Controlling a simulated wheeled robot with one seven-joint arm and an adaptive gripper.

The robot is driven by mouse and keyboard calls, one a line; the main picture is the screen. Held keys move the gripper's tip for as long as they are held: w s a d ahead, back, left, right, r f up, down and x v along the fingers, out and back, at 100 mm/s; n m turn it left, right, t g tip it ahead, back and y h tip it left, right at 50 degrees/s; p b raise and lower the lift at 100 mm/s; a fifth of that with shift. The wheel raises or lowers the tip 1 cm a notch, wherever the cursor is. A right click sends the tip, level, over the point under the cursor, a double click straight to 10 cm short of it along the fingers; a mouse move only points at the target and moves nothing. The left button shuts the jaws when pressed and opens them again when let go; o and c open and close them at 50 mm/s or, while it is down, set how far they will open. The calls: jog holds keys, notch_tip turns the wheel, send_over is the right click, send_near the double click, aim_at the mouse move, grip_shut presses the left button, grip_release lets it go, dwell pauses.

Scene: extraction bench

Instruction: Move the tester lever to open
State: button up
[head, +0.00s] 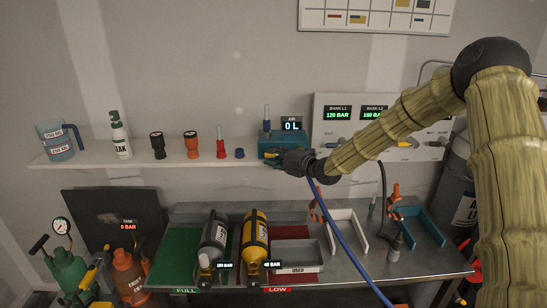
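The tester looks to be the teal box (268,137) on the right end of the white shelf. A display reading "AIR 0 L" (291,124) stands at its upper right, and a blue and grey upright piece rises from its top. A small yellow part (271,155), perhaps the lever, shows low on its front. My gripper (277,161) is at the front of the box, touching or very close to it. The dark wrist hides part of the box front. The fingers are too small and dark to tell open from shut.
The shelf (180,160) also holds a jug, a spray bottle and several small fittings left of the tester. Two cylinders (213,240) (255,240) and trays stand on the bench below. A blue hose (345,240) hangs from near my wrist. A gauge panel (335,140) is at right.

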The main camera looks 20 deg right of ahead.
jog(key=shift+w+b, duration=0.1)
jog(key=shift+b, duration=0.25)
jog(key=shift+s+d+f+n+g+h+b, duration=0.1)
jog(key=shift+d+f+n+g+h, duration=0.35)
jog(key=shift+n+g+h, duration=1.05)
jog(key=shift+s+d+f+n+g+h+b, duration=0.1)
jog(key=shift+d+f+n+g+h, duration=0.3)
jog(key=shift+n+h, duration=1.25)
jog(key=shift+s+d+f+n+g+h+b, duration=0.1)
jog(key=shift+d+f+n+g+h, duration=0.2)
jog(key=shift+f+n+g+h, duration=1.3)
jog(key=shift+r+m+t+h, duration=0.5)
jog(key=shift+r+m+h, duration=0.35)
jog(key=shift+r, duration=0.1)
jog(key=o, duration=0.9)
jog(key=shift+a, duration=0.1)
jog(key=shift+s+f, duration=0.1)
